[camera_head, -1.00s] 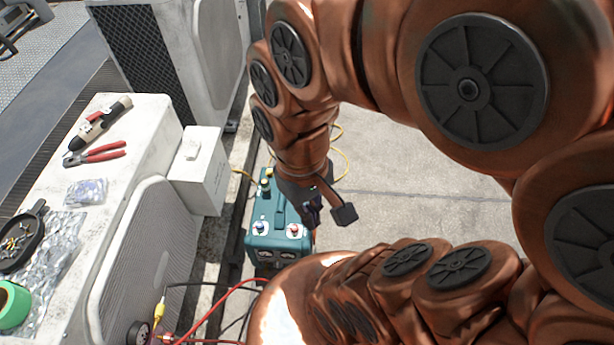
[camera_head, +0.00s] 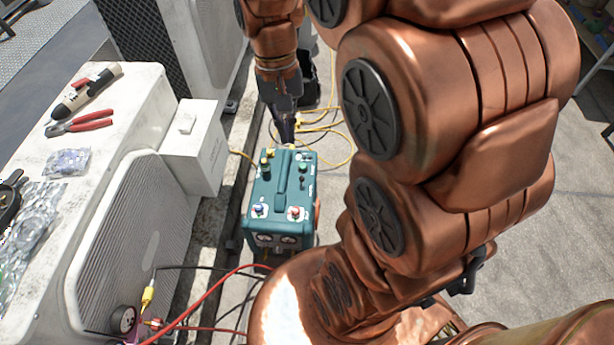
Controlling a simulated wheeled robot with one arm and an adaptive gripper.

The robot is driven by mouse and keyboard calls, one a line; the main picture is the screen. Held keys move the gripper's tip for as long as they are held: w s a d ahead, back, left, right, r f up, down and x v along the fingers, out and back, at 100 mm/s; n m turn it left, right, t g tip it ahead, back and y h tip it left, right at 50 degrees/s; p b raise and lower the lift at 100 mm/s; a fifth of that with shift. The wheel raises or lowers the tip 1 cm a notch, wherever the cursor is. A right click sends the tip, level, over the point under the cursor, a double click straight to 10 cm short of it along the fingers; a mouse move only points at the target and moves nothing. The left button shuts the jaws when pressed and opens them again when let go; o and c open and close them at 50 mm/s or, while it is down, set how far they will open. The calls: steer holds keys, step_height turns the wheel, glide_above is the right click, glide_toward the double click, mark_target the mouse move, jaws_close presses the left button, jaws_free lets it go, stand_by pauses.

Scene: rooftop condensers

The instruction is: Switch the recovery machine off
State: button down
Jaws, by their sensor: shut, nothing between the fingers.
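The teal recovery machine (camera_head: 262,192) stands on the roof floor at the middle of the view. Its top has a carry handle, a blue knob (camera_head: 259,209) and a red knob (camera_head: 295,212) at the near end. Small dark and green controls (camera_head: 303,172) sit at its far right, too small to read; I cannot tell the switch position. Gauges are on its near face. My gripper (camera_head: 287,140) points down, fingers together and empty, just at the machine's far end. I cannot tell whether it touches the machine.
A white condenser (camera_head: 152,215) with pliers (camera_head: 80,124) and other tools on top stands left, with a white box (camera_head: 195,150) on its side. Red hose (camera_head: 200,312) and dark hoses run near the machine; a yellow hose (camera_head: 343,140) loops behind it. Concrete floor lies open to the right.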

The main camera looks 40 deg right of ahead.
steer(key=w+d+f+m+b, duration=0.3)
steer(key=w+d+f+b, duration=0.35)
steer(key=w+f, duration=0.35)
steer(key=m+y+b, duration=0.2)
steer(key=m+b, duration=0.3)
steer(key=b, duration=0.7)
glide_above(302, 183)
steer(key=w+d, duration=0.2)
steer(key=d, duration=0.1)
step_height(302, 183, down, 21)
steer(key=w+d+f+m+b, duration=0.1)
steer(key=d+f+b, duration=0.2)
steer(key=f, duration=0.5)
steer(key=w+d+f+m+y+b, duration=0.1)
steer(key=d+f+b, duration=0.3)
steer(key=f, duration=0.4)
steer(key=shift+w+d+f+b, duration=0.35)
steer(key=shift+w+d, duration=0.15)
steer(key=shift+d, duration=0.1)
